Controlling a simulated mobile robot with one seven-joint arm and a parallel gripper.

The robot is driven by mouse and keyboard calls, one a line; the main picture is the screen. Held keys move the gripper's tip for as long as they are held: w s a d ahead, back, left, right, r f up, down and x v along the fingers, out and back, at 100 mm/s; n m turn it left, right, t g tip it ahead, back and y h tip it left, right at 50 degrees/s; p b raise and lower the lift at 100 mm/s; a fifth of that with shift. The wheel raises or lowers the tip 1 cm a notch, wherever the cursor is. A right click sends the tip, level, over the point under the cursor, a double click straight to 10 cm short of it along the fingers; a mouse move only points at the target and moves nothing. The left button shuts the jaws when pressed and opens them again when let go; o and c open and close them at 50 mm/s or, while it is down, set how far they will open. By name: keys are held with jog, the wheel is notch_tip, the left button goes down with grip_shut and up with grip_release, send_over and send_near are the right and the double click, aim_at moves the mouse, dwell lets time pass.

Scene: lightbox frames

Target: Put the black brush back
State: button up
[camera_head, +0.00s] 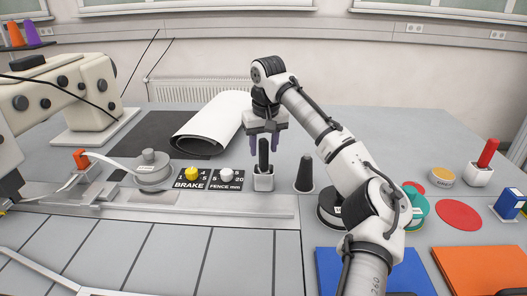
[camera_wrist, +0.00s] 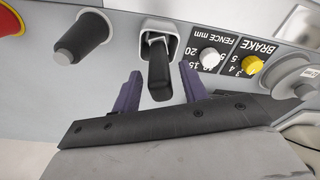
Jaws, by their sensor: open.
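The black brush (camera_head: 264,152) stands upright in a small white holder (camera_head: 263,183) in the middle of the table. In the wrist view the brush (camera_wrist: 159,72) points toward the camera, with the holder (camera_wrist: 153,30) around its base. My gripper (camera_head: 264,148) is above the holder, pointing down, with its purple fingers open. In the wrist view my gripper (camera_wrist: 159,84) has one finger on each side of the upper end of the brush, with gaps visible. The lower part of the brush is hidden inside the holder.
A dark cone (camera_head: 304,174) stands close to the right of the holder. Knobs on the BRAKE and FENCE plates (camera_head: 208,180) are close to its left. A rolled sheet (camera_head: 212,122) lies behind. A red-handled item (camera_head: 487,153) stands in another white holder at right.

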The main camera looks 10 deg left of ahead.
jog(key=r, duration=0.6)
jog(key=s+r, duration=0.1)
jog(key=r, duration=0.3)
jog(key=shift+d, duration=0.4)
